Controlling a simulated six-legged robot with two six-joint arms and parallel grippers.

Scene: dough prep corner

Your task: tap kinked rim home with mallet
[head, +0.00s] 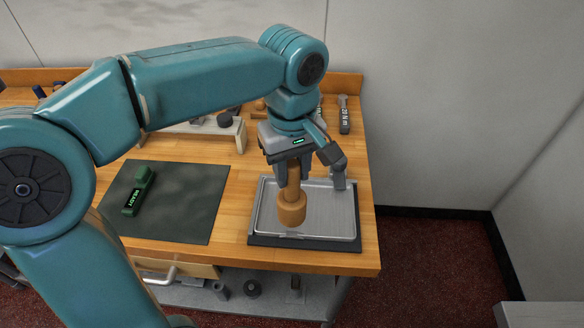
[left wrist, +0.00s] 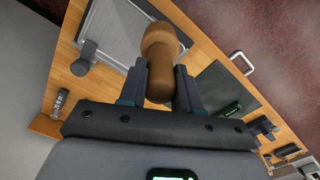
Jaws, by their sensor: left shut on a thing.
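My left gripper (head: 292,178) points down over the right part of the bench, shut on the handle of a wooden mallet (head: 292,212). The mallet hangs upright, its head lowest, over the near part of a shallow metal tray (head: 335,215). Whether the head touches the tray I cannot tell. A small uneven light patch shows on the tray's near rim just below the head. In the left wrist view the mallet (left wrist: 160,50) sticks out between the fingers (left wrist: 158,88), and the tray (left wrist: 112,28) lies beyond it. My right gripper is not in view.
The tray lies on a dark base (head: 300,243), with a grey clamp-like post (head: 338,178) at its far right edge. A green device reading READY (head: 138,193) lies on a dark mat (head: 185,205). A rack and tools, one marked 20 Nm (head: 344,116), stand at the back.

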